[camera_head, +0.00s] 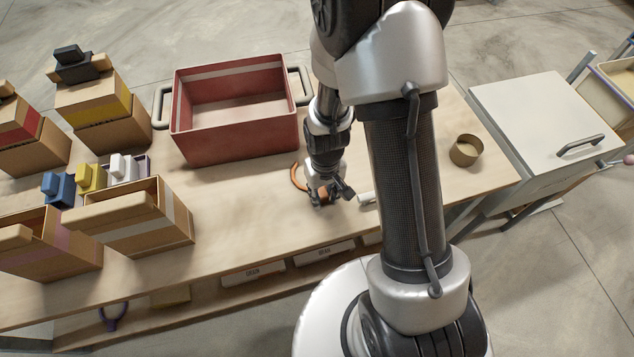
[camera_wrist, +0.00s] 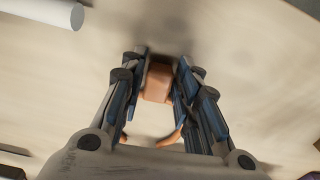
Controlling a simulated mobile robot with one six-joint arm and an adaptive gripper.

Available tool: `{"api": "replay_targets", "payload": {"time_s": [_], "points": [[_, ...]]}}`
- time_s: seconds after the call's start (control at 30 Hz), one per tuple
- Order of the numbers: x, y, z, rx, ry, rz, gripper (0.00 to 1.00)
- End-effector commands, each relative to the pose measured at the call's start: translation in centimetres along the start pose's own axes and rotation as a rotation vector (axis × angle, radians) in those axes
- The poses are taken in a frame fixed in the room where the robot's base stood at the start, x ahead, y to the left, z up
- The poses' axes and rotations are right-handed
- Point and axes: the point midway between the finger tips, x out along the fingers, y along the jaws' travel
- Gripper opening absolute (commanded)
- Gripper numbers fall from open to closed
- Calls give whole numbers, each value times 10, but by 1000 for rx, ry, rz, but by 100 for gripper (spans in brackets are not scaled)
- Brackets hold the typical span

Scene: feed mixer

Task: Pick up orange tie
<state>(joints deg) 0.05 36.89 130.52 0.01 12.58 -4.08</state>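The orange tie (camera_head: 297,178) lies on the wooden table just right of the red bin. Its curved band shows left of my gripper (camera_head: 331,195), and its block-like head is partly hidden by the fingers. In the wrist view the block of the tie (camera_wrist: 157,83) sits between the two fingers of my gripper (camera_wrist: 160,78), with both pads right against its sides. A piece of the curved band (camera_wrist: 172,140) shows nearer the palm. The gripper appears shut on the block, down close to the tabletop.
The red bin (camera_head: 235,148) stands behind and left. A white cylinder (camera_head: 366,198) lies just right of my gripper and shows in the wrist view (camera_wrist: 45,10). Cardboard boxes (camera_head: 150,235) fill the table's left. A round tan container (camera_head: 466,151) stands at the right.

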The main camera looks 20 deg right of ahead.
Motion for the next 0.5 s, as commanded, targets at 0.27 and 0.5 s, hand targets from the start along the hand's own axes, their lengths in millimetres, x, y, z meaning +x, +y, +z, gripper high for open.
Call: {"api": "replay_targets", "payload": {"time_s": [0.27,0.5], "points": [[0,0,0,0,0,0,8],[0,0,0,0,0,0,3]]}}
